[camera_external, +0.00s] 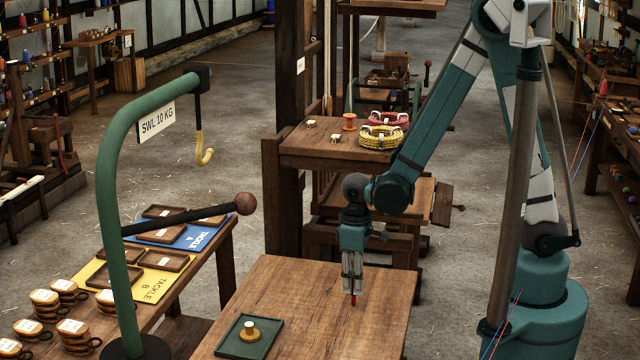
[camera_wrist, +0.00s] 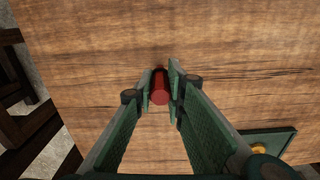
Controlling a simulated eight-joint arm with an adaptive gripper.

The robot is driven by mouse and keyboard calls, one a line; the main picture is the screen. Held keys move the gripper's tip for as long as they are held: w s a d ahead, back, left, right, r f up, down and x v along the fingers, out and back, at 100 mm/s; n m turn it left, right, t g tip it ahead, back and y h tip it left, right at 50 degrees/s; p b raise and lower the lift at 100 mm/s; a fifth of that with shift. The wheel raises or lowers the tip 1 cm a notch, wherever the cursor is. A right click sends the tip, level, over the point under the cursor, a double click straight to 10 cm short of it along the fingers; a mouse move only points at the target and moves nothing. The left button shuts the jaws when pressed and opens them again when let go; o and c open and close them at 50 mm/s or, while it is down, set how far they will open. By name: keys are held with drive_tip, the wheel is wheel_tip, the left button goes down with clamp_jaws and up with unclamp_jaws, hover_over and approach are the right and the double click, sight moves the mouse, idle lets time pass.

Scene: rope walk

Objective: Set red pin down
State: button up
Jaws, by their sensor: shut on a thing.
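The red pin (camera_wrist: 160,92) is between my gripper's (camera_wrist: 160,85) two fingers, which are shut on it. In the external view only a small red tip of the pin (camera_external: 353,299) shows below my gripper (camera_external: 353,285), which points straight down over the wooden table (camera_external: 290,290). The pin looks upright. Whether its lower end touches the tabletop, I cannot tell.
A green tray (camera_external: 270,345) with a yellow-topped piece (camera_external: 249,331) sits at the table's front left. The rest of the tabletop is clear. A green crane post (camera_external: 112,230) with a dark lever (camera_external: 180,220) stands to the left. A wooden post (camera_external: 285,190) rises behind the table.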

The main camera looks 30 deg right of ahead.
drive_tip(key=shift+f, duration=0.15)
drive_tip(key=o, duration=0.8)
drive_tip(key=shift+r+p, duration=1.2)
drive_tip(key=shift+r, duration=4.95)
